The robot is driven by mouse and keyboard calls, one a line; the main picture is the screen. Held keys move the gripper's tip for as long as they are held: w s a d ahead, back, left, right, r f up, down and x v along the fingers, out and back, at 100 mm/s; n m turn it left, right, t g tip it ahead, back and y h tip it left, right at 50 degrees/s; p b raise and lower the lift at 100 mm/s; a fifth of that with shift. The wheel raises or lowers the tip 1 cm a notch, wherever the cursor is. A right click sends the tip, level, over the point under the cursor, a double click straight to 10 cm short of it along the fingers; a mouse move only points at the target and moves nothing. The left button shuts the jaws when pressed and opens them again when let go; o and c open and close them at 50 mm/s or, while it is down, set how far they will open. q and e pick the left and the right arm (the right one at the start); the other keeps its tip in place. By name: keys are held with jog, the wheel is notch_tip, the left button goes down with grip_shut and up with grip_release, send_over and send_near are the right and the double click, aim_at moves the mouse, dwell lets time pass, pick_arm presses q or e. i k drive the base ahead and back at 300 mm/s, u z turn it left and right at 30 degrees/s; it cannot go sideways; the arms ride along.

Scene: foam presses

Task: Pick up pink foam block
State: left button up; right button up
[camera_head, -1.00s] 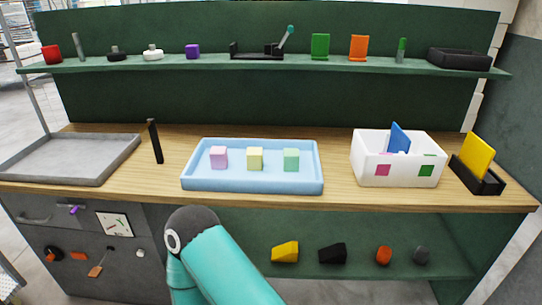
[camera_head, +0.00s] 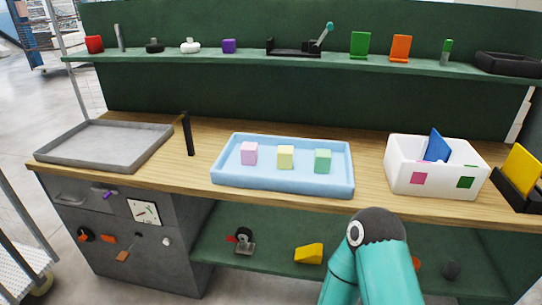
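The pink foam block (camera_head: 249,153) sits at the left in a light blue tray (camera_head: 282,184) on the wooden bench. A yellow block (camera_head: 286,157) and a green block (camera_head: 323,161) sit to its right in the same tray, spaced apart. One of my teal arms shows at the bottom right, below and in front of the bench edge, well apart from the blocks. Neither gripper is in view.
A grey tray (camera_head: 104,146) and a black upright post (camera_head: 188,134) stand left of the blue tray. A white box (camera_head: 432,179) holding a blue panel (camera_head: 437,146) stands to the right, beside a yellow plate (camera_head: 522,166) in a black holder. A shelf (camera_head: 290,61) runs above.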

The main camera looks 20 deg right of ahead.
aim_at(249, 151)
jog(key=z, duration=0.1)
jog(key=i, duration=1)
jog(key=u, duration=0.05)
